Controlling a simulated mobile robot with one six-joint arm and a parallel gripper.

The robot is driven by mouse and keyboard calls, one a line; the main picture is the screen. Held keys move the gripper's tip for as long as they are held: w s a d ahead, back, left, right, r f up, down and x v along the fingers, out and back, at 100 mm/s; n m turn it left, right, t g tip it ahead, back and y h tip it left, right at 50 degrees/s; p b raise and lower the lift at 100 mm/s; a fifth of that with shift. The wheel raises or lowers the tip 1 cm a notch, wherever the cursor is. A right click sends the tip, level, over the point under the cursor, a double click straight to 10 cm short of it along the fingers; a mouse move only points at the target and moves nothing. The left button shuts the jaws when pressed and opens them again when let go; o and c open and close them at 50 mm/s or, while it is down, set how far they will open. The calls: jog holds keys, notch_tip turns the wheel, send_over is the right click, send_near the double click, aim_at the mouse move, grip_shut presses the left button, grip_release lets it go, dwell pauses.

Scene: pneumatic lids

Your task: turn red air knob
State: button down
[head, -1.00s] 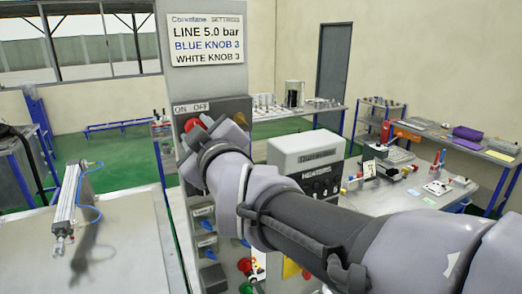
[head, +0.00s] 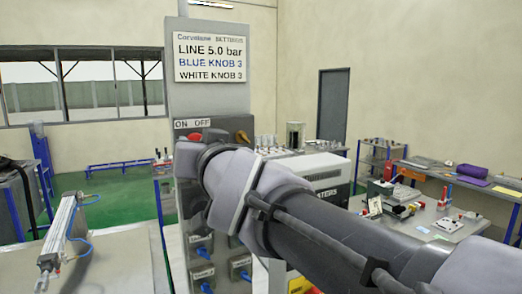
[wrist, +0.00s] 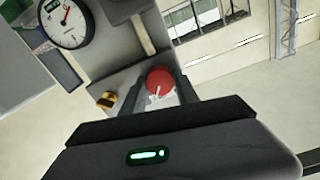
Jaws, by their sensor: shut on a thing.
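The red air knob (wrist: 160,80) sits between the two dark fingers of my gripper (wrist: 159,93) in the wrist view. The fingers are closed on its sides. A small white mark shows on its near side. In the head view a part of the red knob (head: 194,137) shows below the ON OFF label (head: 192,124) on the grey panel. My wrist covers the rest of it, and my fingers are hidden there.
A yellow and black knob (wrist: 107,99) is close beside the red one. A round gauge (wrist: 65,22) is on the panel too. A sign (head: 211,57) stands above. A bench with a cylinder (head: 62,232) is at left, a cluttered table (head: 449,231) at right.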

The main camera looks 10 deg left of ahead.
jog(key=shift+r+m, duration=0.2)
jog(key=shift+m, duration=0.4)
jog(key=c, duration=0.9)
grip_release()
jog(key=shift+f, duration=0.1)
